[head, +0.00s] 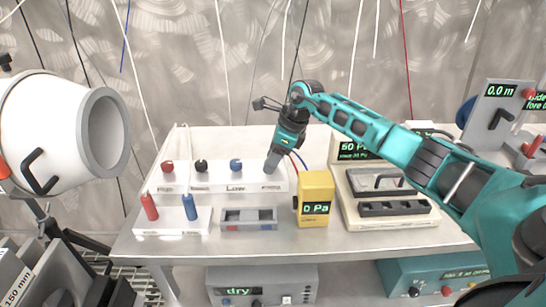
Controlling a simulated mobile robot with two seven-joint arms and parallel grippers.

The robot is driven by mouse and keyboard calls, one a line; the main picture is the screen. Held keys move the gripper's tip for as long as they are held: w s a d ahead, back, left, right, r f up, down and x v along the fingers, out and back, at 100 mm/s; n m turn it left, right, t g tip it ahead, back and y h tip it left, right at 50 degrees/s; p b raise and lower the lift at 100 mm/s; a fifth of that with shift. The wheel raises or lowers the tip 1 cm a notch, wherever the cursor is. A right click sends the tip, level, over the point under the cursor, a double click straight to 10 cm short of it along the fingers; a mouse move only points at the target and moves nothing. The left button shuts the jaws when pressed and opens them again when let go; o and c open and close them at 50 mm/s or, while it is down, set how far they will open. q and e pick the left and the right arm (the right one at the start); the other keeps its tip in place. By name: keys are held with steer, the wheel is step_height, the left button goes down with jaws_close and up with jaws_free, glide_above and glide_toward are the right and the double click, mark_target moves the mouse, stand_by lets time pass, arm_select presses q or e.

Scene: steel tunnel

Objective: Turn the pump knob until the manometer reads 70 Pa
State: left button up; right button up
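A yellow box (315,188), apparently the manometer, stands on the table with a display reading "0 Pa"; red and blue tubes rise behind it. A display (352,147) further back shows "50 P" or "60 P", partly covered by my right arm. I cannot tell which part is the pump knob. My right gripper (272,166) points down at the right end of a white panel (216,182) marked "Low", left of the yellow box. Its fingertips look close together and hide what is beneath them; touching or not is unclear. My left gripper is out of view.
The panel carries red, black and blue knobs (236,165). In front are a white block with red and blue handles (150,206) and a grey tray (249,214). A case (385,205) stands right of the yellow box. A large white cylinder (60,128) is at left.

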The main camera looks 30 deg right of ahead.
steer(key=c, duration=0.9)
steer(key=shift+o, duration=0.2)
